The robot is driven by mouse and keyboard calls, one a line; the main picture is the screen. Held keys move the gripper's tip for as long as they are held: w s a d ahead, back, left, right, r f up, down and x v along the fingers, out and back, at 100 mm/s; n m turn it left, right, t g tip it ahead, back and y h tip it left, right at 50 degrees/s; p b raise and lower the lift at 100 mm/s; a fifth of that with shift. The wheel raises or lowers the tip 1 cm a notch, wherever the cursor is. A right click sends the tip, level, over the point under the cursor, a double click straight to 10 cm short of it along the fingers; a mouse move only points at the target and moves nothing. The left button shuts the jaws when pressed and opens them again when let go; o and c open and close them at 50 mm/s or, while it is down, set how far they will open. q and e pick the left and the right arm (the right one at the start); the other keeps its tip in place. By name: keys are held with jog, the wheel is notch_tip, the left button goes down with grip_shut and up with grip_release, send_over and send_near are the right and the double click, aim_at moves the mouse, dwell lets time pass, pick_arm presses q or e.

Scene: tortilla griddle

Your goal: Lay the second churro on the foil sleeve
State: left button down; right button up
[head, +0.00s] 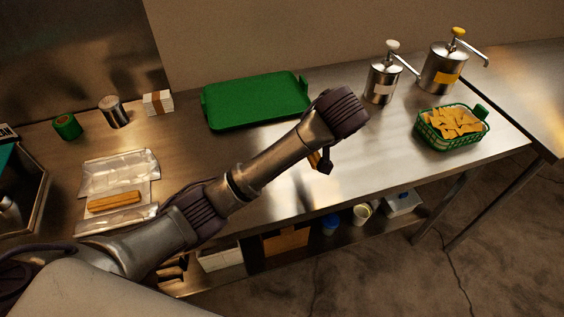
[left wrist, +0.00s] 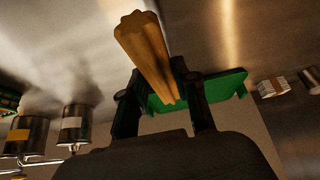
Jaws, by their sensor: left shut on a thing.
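My left gripper (head: 322,163) is over the middle of the counter, mostly hidden behind my own arm. It is shut on a golden ridged churro (left wrist: 145,50), which sticks out between the fingers in the left wrist view. Only a small bit of this churro (head: 314,160) shows in the head view. The foil sleeve (head: 121,170) lies flat and crinkled at the left of the counter, well apart from the gripper. Another churro (head: 114,202) lies lengthwise on its near part. My right gripper is not in view.
An empty green tray (head: 256,101) lies behind my arm. Two pump dispensers (head: 383,80) (head: 443,70) and a green basket of chips (head: 452,127) stand at the right. A green cup (head: 67,126), a metal shaker (head: 113,112) and a napkin stack (head: 158,103) stand behind the foil.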

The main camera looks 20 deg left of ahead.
pick_arm(q)
jog(key=a+f, duration=0.1)
jog(key=a, duration=0.1)
jog(key=w+a+f+p, duration=0.1)
jog(key=a+f, duration=0.1)
jog(key=a, duration=0.1)
jog(key=w+a+f, duration=0.1)
jog(key=a, duration=0.1)
jog(key=shift+w+a+f+p, duration=0.15)
jog(key=shift+w+a+p, duration=0.15)
jog(key=shift+p, duration=0.1)
jog(key=shift+a+f, duration=0.2)
jog(key=shift+a, duration=0.05)
notch_tip(320, 180, down, 3)
jog(key=shift+f+p, duration=0.1)
jog(key=shift+p, duration=0.4)
jog(key=shift+f, duration=0.5)
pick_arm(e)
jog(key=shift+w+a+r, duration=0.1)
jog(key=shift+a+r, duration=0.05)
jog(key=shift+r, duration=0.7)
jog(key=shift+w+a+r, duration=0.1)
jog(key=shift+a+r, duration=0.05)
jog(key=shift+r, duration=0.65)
pick_arm(q)
jog(key=c, duration=0.9)
grip_release()
jog(key=shift+f, duration=0.1)
jog(key=shift+o, duration=0.2)
